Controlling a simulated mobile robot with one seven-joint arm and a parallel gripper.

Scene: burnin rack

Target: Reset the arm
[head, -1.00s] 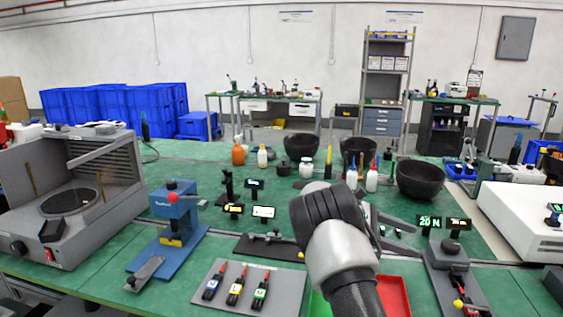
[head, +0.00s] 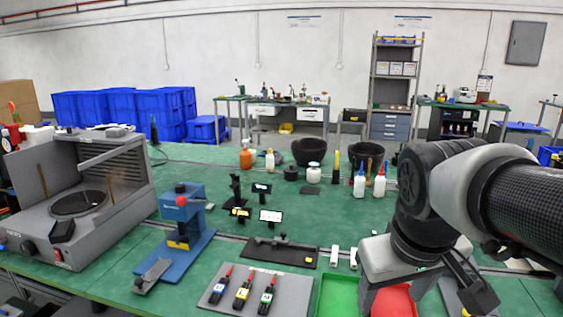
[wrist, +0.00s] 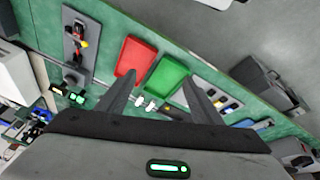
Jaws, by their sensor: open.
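My gripper (head: 393,297) is at the lower right of the head view, over the front of the green bench and near the red and green trays. In the wrist view my gripper (wrist: 160,98) shows two dark fingers spread wide with nothing between them. Beyond the fingers are the red tray (wrist: 135,60) and the green tray (wrist: 168,76). In the head view the green tray (head: 336,290) is left of my gripper, and the red tray is partly hidden behind the fingers. My arm covers the right side of the bench.
A grey board with several colored-label tools (head: 217,293) lies left of the trays. A blue press (head: 183,215) and a grey chamber machine (head: 75,200) stand at the left. Bottles (head: 359,183) and black bowls (head: 309,151) stand farther back. Bare green bench shows around the board.

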